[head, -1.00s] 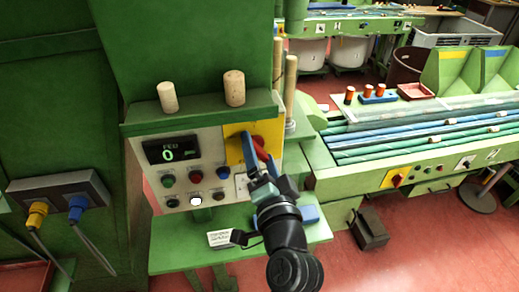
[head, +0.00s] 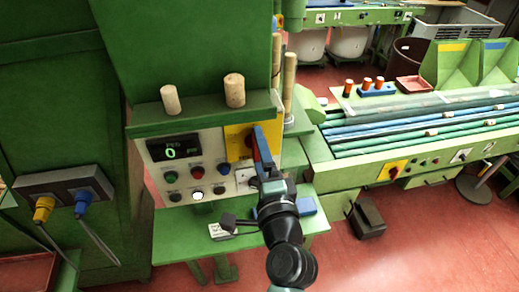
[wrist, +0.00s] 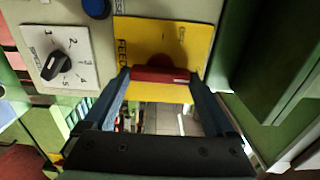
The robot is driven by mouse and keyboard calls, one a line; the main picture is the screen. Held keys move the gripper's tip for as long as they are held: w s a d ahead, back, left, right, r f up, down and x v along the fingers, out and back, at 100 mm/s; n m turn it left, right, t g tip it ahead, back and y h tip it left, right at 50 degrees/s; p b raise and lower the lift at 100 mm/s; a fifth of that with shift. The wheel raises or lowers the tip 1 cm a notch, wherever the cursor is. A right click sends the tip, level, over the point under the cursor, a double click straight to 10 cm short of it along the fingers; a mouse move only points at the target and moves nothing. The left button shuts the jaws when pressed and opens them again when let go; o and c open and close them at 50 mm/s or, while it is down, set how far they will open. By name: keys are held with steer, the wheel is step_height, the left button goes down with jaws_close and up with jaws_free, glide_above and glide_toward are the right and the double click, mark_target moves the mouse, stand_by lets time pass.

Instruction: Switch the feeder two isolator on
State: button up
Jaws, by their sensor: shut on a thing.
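The feeder isolator is a red handle (wrist: 160,76) on a yellow plate (wrist: 180,35); the plate's label, partly hidden, begins "FEED". In the head view the yellow plate (head: 235,148) is at the right end of the control panel. My gripper (wrist: 160,73) is shut on the red handle, one blue finger at each end of it. In the wrist view the handle lies straight across between the fingertips. In the head view my gripper (head: 263,150) covers most of the handle, and a sliver of red shows between the fingers.
The panel (head: 205,160) carries a display reading 0, several push buttons and a numbered black dial (wrist: 66,66) beside the plate. Two corks (head: 170,99) (head: 234,90) stand on the ledge above. Wooden rods (head: 289,83) stand upright just right of the panel.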

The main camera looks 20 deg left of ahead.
steer(key=shift+f, duration=0.1)
stand_by(0.3)
steer(key=o, duration=1.1)
steer(key=shift+c, duration=0.2)
steer(key=b+v, duration=0.5)
steer(key=v, duration=0.8)
